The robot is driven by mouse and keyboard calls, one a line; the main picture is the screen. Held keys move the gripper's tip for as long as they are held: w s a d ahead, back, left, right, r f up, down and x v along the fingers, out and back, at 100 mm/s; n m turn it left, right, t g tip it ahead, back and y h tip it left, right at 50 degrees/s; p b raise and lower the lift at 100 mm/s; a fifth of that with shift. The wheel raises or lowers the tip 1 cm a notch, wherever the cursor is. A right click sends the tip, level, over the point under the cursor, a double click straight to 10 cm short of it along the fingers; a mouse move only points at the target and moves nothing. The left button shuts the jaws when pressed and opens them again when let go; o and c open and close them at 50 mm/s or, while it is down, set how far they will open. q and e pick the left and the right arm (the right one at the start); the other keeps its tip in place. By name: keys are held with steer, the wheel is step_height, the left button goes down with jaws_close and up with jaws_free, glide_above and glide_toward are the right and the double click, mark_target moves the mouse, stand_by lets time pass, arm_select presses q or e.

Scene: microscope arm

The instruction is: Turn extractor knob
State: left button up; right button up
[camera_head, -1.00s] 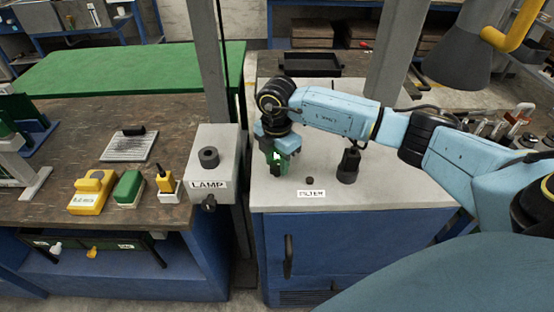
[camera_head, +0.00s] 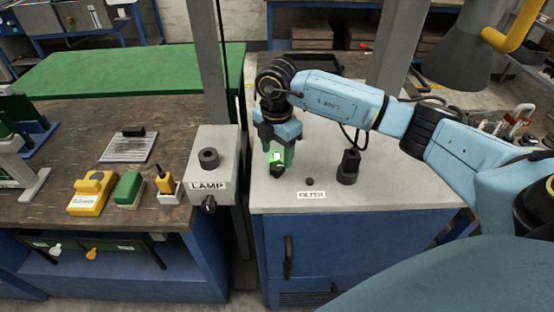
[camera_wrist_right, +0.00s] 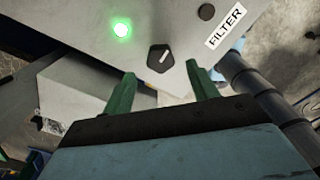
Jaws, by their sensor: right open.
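The extractor knob is a small black pointed knob (camera_wrist_right: 160,57) with a white mark on the grey cabinet top; in the head view the knob (camera_head: 277,170) shows just under my right gripper (camera_head: 282,152). A lit green lamp (camera_wrist_right: 121,30) is beside it. In the wrist view my right gripper (camera_wrist_right: 160,75) is open, its green fingers spread, with the knob in line with the gap just beyond the tips. The fingers appear empty and apart from the knob. My left gripper is in neither view.
A grey LAMP box (camera_head: 213,165) with its own knob stands left of the cabinet. A FILTER label (camera_wrist_right: 225,28), a small dark button (camera_wrist_right: 206,12) and a black upright fitting (camera_head: 348,167) share the cabinet top (camera_head: 400,180). A black tray (camera_head: 312,66) lies behind.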

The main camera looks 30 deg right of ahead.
mark_target(277, 165)
step_height(277, 165, up, 9)
steer(key=shift+r, duration=0.2)
stand_by(0.5)
